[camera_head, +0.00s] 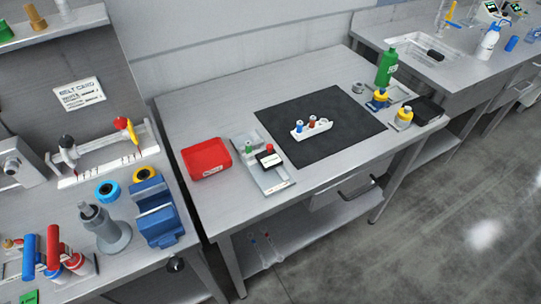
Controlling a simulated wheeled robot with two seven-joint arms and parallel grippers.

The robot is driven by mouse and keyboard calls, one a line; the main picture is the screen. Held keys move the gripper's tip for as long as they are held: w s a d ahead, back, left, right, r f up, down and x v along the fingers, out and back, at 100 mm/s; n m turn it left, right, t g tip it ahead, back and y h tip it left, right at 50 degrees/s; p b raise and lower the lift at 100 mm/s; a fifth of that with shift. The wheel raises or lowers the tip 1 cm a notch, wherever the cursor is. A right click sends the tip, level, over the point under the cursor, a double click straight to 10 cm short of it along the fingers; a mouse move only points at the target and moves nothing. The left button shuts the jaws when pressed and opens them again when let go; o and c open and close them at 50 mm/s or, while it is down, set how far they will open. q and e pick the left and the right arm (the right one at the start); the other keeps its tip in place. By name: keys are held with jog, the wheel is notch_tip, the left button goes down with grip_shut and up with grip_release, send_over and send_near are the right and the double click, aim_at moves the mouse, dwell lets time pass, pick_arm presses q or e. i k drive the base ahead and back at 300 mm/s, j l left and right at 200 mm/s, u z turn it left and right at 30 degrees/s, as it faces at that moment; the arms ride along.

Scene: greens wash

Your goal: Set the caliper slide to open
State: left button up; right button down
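No gripper of mine shows in the head view. I cannot tell for certain which object is the caliper. A flat grey device (274,182) on the middle table carries a green knob, a red knob and a small black block with a white face; it may be the caliper. A white rail fixture (97,171) with a dark rod and a red knob stands on the left bench. The slide's position on either is too small to read.
A red tray (205,158) sits left of the grey device. A black mat (340,150) holds a white rack (311,130) with small coloured parts. A blue vise (157,212) stands on the left bench. A green bottle (386,68) is at the back right. The table's front middle is bare.

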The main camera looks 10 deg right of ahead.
aim_at(268, 158)
jog(key=i+l, duration=0.2)
jog(key=l, duration=0.2)
jog(key=i+l+u, duration=0.1)
jog(key=l, duration=0.3)
jog(key=i+l, duration=0.2)
jog(key=l, duration=0.2)
